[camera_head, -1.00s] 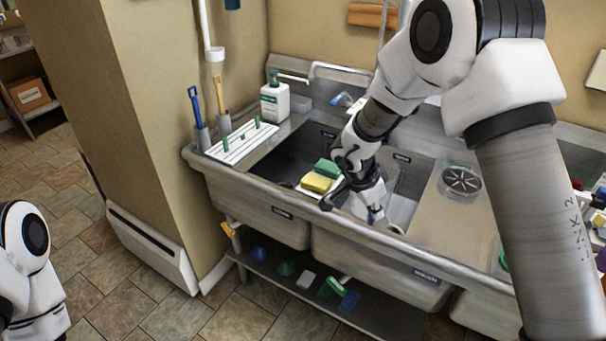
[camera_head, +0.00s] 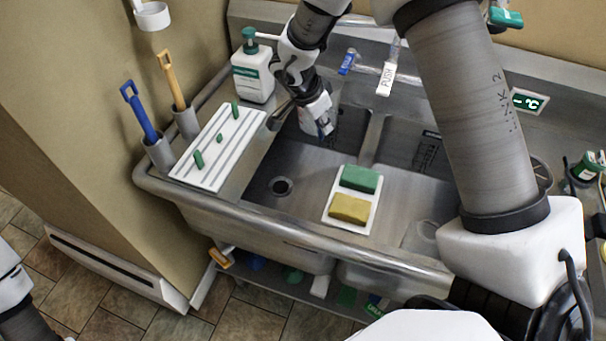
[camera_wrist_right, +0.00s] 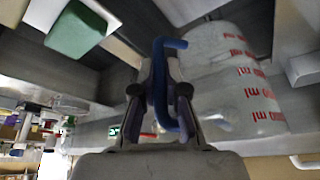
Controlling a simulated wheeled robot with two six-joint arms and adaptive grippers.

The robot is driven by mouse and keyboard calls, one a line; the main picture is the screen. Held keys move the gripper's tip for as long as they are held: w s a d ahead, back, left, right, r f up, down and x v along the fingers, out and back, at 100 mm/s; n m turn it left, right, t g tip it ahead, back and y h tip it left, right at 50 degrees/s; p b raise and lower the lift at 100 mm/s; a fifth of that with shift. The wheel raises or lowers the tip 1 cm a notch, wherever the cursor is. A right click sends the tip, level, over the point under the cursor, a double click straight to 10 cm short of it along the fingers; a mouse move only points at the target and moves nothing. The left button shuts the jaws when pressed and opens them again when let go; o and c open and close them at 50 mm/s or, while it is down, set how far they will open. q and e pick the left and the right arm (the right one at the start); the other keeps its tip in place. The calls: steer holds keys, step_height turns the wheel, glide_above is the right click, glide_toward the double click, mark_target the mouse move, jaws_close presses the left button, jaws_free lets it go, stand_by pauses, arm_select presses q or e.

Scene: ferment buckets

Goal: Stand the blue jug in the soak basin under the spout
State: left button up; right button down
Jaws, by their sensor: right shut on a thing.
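In the right wrist view, my right gripper (camera_wrist_right: 165,95) is shut on the blue handle of a clear jug (camera_wrist_right: 235,85) with red markings on its side. In the head view, the right gripper (camera_head: 318,118) reaches down over the back of the left sink basin (camera_head: 300,165), which has a round drain. The jug's translucent body (camera_head: 348,125) shows only partly beside the gripper. I cannot tell whether its base touches the basin floor. The spout is largely hidden behind my right arm. My left gripper is out of view; only part of that arm shows at lower left.
A white tray holds a green sponge (camera_head: 361,178) and a yellow sponge (camera_head: 349,208) by the front rim. A soap bottle (camera_head: 253,75), striped white board (camera_head: 218,148) and two upright brushes stand left. A PUSH tag (camera_head: 386,78) and blue tap lever (camera_head: 347,62) are behind.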

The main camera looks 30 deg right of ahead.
mark_target(319, 136)
steer(key=f+b, duration=0.1)
steer(key=w+f, duration=0.1)
steer(key=f, duration=0.1)
steer(key=shift+f+b, duration=0.3)
steer(key=shift+b, duration=0.05)
steer(key=f+b, duration=0.5)
steer(key=f, duration=0.2)
steer(key=f+b, duration=0.6)
steer(key=f, duration=0.2)
steer(key=s+f+b, duration=0.1)
steer(key=f+b, duration=0.5)
steer(key=f, duration=0.2)
steer(key=shift+s+f, duration=0.1)
steer(key=shift+f, duration=0.15)
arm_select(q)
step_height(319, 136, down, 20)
arm_select(e)
steer(key=shift+f, duration=0.15)
steer(key=c, duration=1.2)
jaws_free()
